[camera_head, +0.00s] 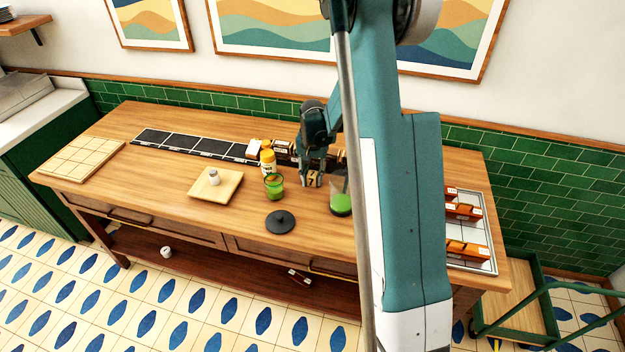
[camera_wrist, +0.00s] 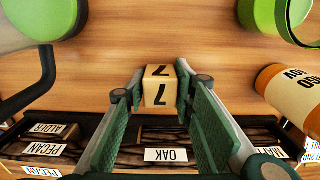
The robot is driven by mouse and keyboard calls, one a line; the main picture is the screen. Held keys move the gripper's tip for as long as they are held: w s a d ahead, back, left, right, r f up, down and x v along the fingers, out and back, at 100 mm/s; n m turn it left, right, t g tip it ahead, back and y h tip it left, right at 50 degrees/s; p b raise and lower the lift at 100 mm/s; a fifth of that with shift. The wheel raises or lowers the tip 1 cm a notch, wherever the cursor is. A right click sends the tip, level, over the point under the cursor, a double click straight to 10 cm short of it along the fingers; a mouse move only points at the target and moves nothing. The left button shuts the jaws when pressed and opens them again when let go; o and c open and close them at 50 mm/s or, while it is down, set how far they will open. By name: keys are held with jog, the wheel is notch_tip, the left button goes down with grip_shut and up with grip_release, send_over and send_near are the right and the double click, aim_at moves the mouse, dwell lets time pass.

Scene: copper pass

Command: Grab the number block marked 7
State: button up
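The number block marked 7 (camera_wrist: 160,87) is a small pale wooden cube with dark 7s on two of its visible faces. In the wrist view it sits between the green fingers of my gripper (camera_wrist: 162,90), near the fingertips, with a narrow gap on each side. In the head view the block (camera_head: 312,180) is on the wooden table, at the fingertips of my gripper (camera_head: 314,172), which points down. My gripper is open. Its fingers hide part of the block in the head view.
A clear vessel with green liquid (camera_head: 341,203) stands close on the right. A black round lid (camera_head: 281,222) lies in front. Labelled wood boxes (camera_wrist: 165,155) line up behind.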

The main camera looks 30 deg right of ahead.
aim_at(313, 173)
jog(key=c, duration=0.4)
jog(key=shift+o, duration=0.2)
jog(key=shift+r, duration=0.1)
jog(key=shift+r, duration=4.9)
